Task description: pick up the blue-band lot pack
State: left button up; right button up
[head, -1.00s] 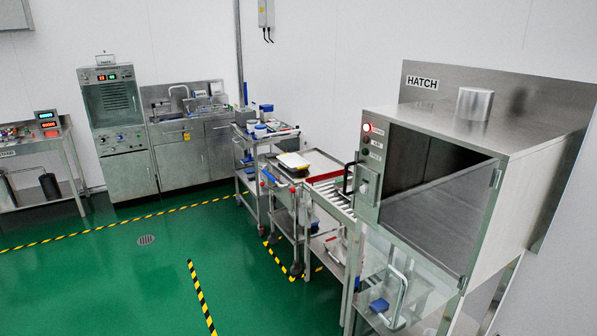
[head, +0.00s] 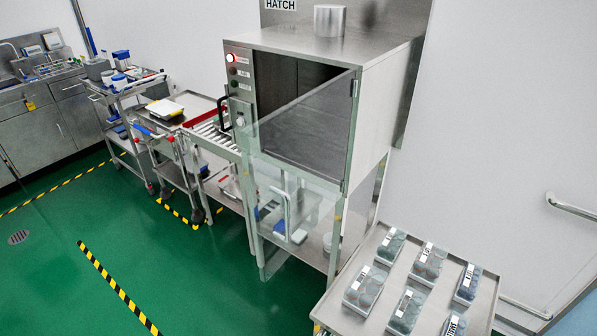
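Several clear packs with white labels stand in two rows on a steel table (head: 335,298) at the bottom right of the head view. They include a back left pack (head: 391,246), a back middle pack (head: 429,263), a right pack (head: 467,284), a front left pack (head: 364,289) and a front middle pack (head: 405,312). Another pack (head: 455,326) is cut by the bottom edge. The right pack and the cut one look bluer, but I cannot tell which pack has a blue band. Neither of my grippers shows.
The hatch cabinet (head: 400,95) stands behind the table with its glass door (head: 300,130) open. A roller conveyor (head: 212,135) and carts (head: 125,90) stand to its left. A wall rail (head: 572,208) is at right. Green floor (head: 60,285) at left is clear.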

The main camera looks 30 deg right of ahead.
aim_at(468, 286)
jog(key=k+z, duration=0.1)
jog(key=z, duration=3.35)
jog(key=l+z, duration=0.1)
jog(key=z, duration=0.35)
jog(key=l+z, duration=0.15)
jog(key=z, duration=0.3)
jog(key=l+z, duration=0.1)
jog(key=z, duration=0.35)
jog(key=i+l+u, duration=0.25)
jog(key=i+u, duration=0.25)
jog(key=i+l+u, duration=0.3)
jog(key=u, duration=0.15)
jog(key=i+u, duration=0.15)
jog(key=u, duration=0.25)
jog(key=i+u, duration=0.15)
jog(key=u, duration=0.3)
jog(key=i+l+u, duration=0.1)
jog(key=u, duration=0.3)
jog(key=i+l+u, duration=0.15)
jog(key=u, duration=0.25)
